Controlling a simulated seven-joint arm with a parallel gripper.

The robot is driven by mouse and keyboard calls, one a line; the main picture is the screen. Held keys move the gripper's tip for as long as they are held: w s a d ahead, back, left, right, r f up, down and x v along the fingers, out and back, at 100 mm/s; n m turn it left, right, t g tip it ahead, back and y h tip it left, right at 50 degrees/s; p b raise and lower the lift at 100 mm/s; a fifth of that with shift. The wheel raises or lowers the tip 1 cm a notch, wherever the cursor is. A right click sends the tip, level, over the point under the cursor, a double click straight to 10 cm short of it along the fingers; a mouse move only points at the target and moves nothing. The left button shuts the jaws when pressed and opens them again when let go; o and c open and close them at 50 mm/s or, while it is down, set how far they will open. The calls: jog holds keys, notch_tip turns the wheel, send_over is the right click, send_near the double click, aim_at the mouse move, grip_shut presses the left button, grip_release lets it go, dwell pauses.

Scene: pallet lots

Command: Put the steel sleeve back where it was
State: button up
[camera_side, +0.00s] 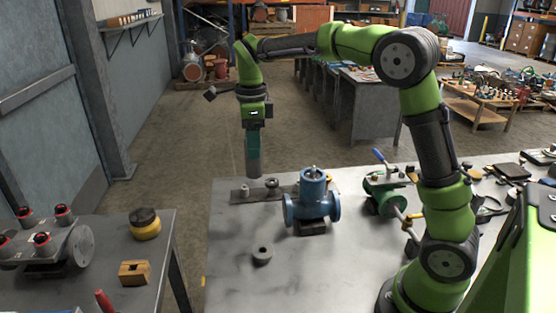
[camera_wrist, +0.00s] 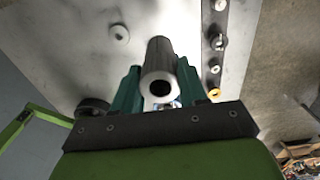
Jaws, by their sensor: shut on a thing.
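My gripper (camera_side: 253,150) is shut on the steel sleeve (camera_wrist: 160,62). In the wrist view the sleeve is a grey hollow cylinder between the two teal fingers, its open end toward the camera. In the side view the sleeve (camera_side: 253,170) hangs upright below the fingers, above or just behind a dark strip plate (camera_side: 258,195). Whether it touches the plate cannot be told. The plate carries several small round parts, which also show along the strip in the wrist view (camera_wrist: 228,28).
A blue flanged valve (camera_side: 312,205) stands right of the plate. A grey ring (camera_side: 262,256) lies on the bare front of the table. A green pump (camera_side: 384,195) is further right. A separate bench (camera_side: 100,270) at left holds a black-and-yellow round part (camera_side: 145,224).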

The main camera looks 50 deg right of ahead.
notch_tip(320, 180, down, 17)
jog(key=shift+r, duration=0.1)
dwell(0.3)
jog(key=o, duration=1.2)
jog(key=shift+c, duration=0.2)
notch_tip(320, 180, up, 12)
jog(key=s+a+r+n+t, duration=0.2)
jog(key=s+n, duration=0.5)
jog(key=s+a+r+n+t+y, duration=0.1)
jog(key=s+r+n+t, duration=0.1)
jog(key=s+n, duration=0.4)
jog(key=s+a+r+n+t+y, duration=0.1)
jog(key=s+a+r+n+t, duration=0.1)
jog(key=s+n, duration=0.5)
jog(key=shift+s+a+n+t, duration=0.35)
jog(key=shift+n+t, duration=0.25)
jog(key=shift+n, duration=0.9)
